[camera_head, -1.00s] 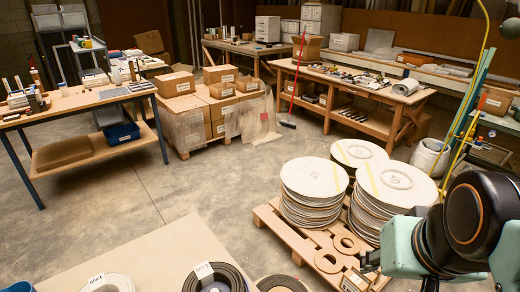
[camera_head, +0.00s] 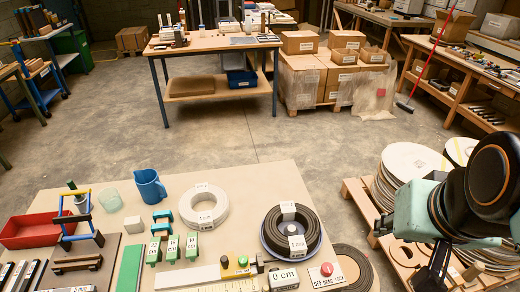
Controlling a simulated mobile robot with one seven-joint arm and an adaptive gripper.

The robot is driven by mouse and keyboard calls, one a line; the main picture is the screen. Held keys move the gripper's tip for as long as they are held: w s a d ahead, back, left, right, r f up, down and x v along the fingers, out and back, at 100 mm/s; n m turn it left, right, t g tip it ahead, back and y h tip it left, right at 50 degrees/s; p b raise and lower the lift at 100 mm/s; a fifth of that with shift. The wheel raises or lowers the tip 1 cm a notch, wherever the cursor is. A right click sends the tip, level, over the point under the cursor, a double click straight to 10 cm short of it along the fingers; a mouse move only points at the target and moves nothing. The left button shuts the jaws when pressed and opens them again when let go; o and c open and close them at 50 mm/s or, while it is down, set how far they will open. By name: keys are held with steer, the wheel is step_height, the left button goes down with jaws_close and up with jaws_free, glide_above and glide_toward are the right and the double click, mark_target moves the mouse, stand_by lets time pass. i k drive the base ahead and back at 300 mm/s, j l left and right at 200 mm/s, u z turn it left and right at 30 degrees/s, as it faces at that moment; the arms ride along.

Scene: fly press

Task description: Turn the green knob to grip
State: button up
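A small green knob (camera_head: 243,262) shows near the front edge of the tan bench, on or beside a low wooden and yellow fixture (camera_head: 228,284). A yellow knob (camera_head: 258,258) and a dark upright peg stand close to it. What the green knob is fixed to is unclear at this size. My arm fills the right edge. My gripper (camera_head: 436,270), dark and partly cut off by the lower edge, hangs well to the right of the knob and apart from it. I cannot make out its fingers clearly.
The tan bench (camera_head: 270,180) holds a white coil (camera_head: 203,206), a black cable coil (camera_head: 291,231), a blue jug (camera_head: 149,186), green blocks (camera_head: 172,248), a red tray (camera_head: 35,230), a "0 cm" block (camera_head: 283,278) and a red-button box (camera_head: 326,272). Stacked discs (camera_head: 405,165) stand on a pallet at right.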

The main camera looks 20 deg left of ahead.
mark_target(243, 261)
steer(key=l+u, duration=0.1)
steer(key=u, duration=1.25)
steer(key=k+j, duration=0.05)
